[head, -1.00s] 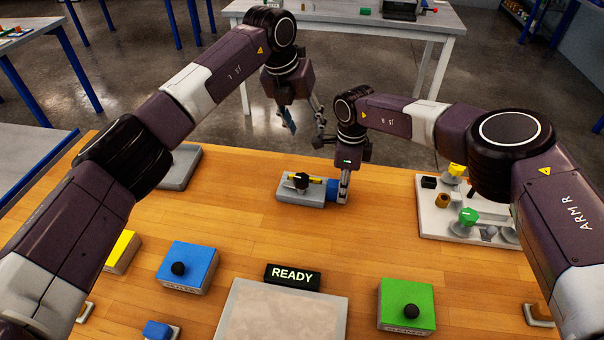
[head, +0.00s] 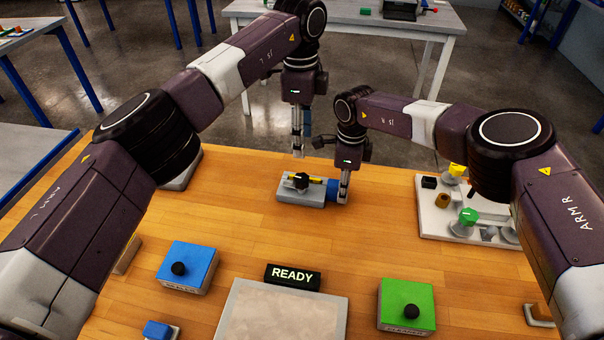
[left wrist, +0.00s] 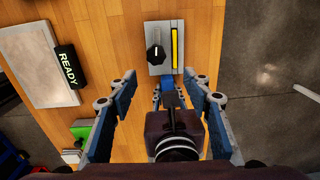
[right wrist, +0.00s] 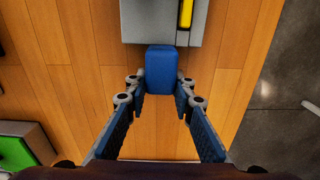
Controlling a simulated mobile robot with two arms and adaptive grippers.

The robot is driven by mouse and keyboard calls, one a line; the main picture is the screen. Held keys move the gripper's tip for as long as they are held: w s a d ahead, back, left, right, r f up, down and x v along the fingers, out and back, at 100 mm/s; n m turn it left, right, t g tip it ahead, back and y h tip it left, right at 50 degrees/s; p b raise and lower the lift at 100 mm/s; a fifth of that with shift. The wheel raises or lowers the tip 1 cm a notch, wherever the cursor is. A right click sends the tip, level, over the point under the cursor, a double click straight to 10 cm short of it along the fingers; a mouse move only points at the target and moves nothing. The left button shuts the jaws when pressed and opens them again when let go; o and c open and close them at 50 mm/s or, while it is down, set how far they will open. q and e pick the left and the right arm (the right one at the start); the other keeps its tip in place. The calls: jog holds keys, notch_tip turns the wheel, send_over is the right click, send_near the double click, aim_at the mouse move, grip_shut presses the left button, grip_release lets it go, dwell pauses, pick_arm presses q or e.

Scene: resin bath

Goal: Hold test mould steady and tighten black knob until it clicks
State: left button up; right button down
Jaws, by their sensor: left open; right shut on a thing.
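The test mould (head: 289,193) is a grey block lying on the wooden table, with a yellow strip along its top. The black knob (head: 302,181) sits on top of it and shows a pale mark in the left wrist view (left wrist: 155,54). A blue grip block (head: 332,189) is at the mould's right end. My right gripper (head: 343,198) is shut on this blue block, which stands between its fingers in the right wrist view (right wrist: 161,72). My left gripper (head: 300,152) is open and empty, pointing down above and just behind the knob, apart from it.
A READY sign (head: 293,277) stands behind a pale plate (head: 285,318) at the front. Blue (head: 189,264) and green (head: 407,303) boxes with black buttons flank it. A white board (head: 432,218) with fittings is at right. The table between is clear.

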aim_at(302, 178)
pick_arm(q)
jog(key=f, duration=0.4)
jog(key=f+n, duration=0.1)
jog(key=f, duration=0.3)
jog(key=f+n, duration=0.1)
jog(key=f, duration=0.2)
jog(key=shift+s+a+f, duration=0.1)
jog(key=shift+s+f, duration=0.15)
jog(key=shift+f, duration=0.15)
